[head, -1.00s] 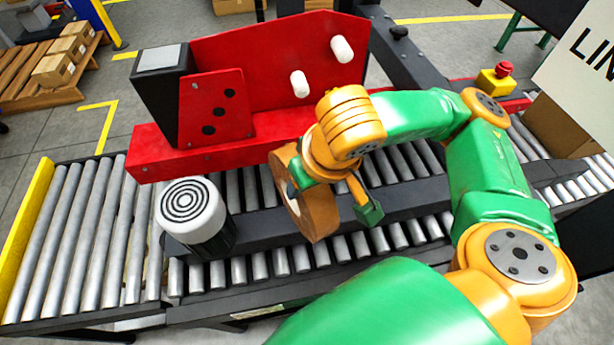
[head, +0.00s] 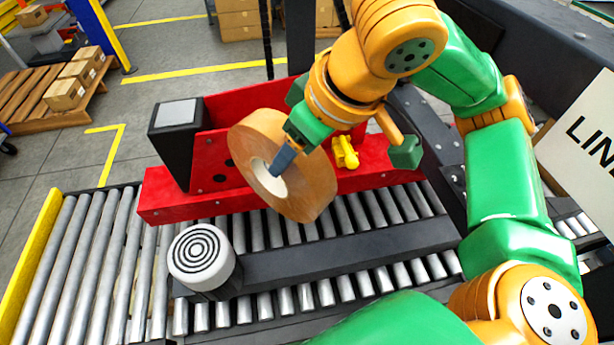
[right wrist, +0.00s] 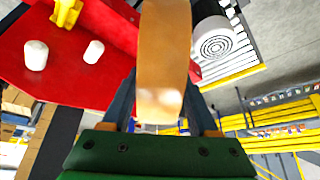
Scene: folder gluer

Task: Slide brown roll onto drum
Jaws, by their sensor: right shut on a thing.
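The brown roll (head: 290,185), a wide ring with a pale core, is held tilted in front of the red machine frame. In the right wrist view the roll (right wrist: 165,45) stands edge-on between the fingers. My right gripper (head: 283,160) is shut on it, with a dark finger at its core; in the right wrist view the fingers (right wrist: 165,105) lie on both sides. A drum with a white top and black rings (head: 202,257) stands upright to the roll's lower left, apart from it. It also shows in the right wrist view (right wrist: 216,42). My left gripper is not in view.
The red frame (head: 180,195) with a dark box (head: 178,140) stands behind the roll. A yellow part (head: 345,152) sits on it. Two white pegs (right wrist: 36,55) show on the red panel in the right wrist view. Roller conveyors (head: 90,255) and a dark beam (head: 350,250) surround the drum.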

